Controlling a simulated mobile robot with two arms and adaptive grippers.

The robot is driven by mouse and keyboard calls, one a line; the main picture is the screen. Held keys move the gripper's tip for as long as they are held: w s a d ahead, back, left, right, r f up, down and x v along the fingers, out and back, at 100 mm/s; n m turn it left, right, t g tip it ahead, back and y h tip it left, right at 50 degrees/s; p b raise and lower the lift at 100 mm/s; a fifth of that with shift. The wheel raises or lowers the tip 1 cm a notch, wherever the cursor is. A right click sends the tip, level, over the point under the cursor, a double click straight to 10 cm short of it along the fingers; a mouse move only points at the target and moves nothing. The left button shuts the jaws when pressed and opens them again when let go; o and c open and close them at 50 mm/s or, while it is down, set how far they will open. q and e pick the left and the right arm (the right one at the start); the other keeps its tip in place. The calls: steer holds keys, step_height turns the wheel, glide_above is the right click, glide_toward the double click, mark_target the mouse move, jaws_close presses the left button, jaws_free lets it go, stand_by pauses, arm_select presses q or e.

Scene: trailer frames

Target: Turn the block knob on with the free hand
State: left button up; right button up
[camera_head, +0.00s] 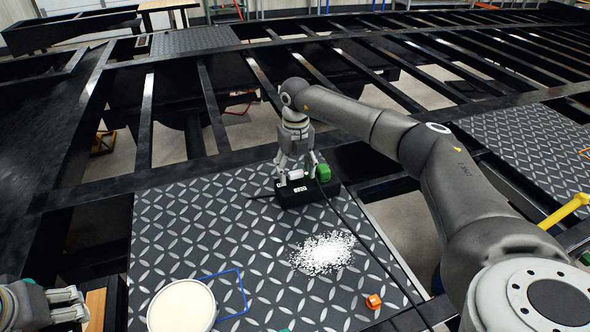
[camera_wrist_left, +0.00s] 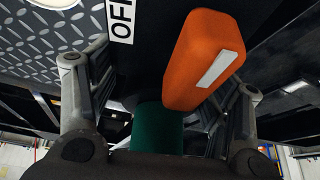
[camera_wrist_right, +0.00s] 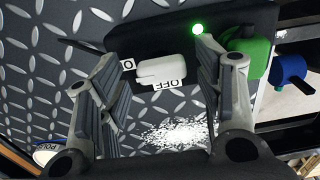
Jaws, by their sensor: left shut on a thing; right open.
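The black block (camera_head: 310,192) lies on the diamond plate with a green connector (camera_head: 323,173) at its right end. In the right wrist view its white knob (camera_wrist_right: 162,70) sits between label plates, one reading OFF, and a green light (camera_wrist_right: 197,28) is lit. My right gripper (camera_head: 298,172) is open over the block. Its fingers stand on either side of the knob, and I cannot tell if they touch it. My left gripper (camera_head: 78,303) is at the lower left. It is shut on a dark item with an orange lever (camera_wrist_left: 203,60), a green part (camera_wrist_left: 158,128) and an OFF label (camera_wrist_left: 121,20); its fingertips are partly hidden.
A round pale-topped tub (camera_head: 182,306), a blue frame (camera_head: 243,290), white granules (camera_head: 327,252) and a small orange piece (camera_head: 373,301) lie on the diamond plate (camera_head: 170,230). A black cable runs from the block. Open frame beams surround the plate.

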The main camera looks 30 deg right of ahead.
mark_target(295, 172)
arm_select(q)
steer(key=shift+w+r, duration=0.1)
steer(key=shift+r, duration=0.05)
arm_select(e)
step_height(295, 172, up, 12)
stand_by(0.4)
stand_by(0.5)
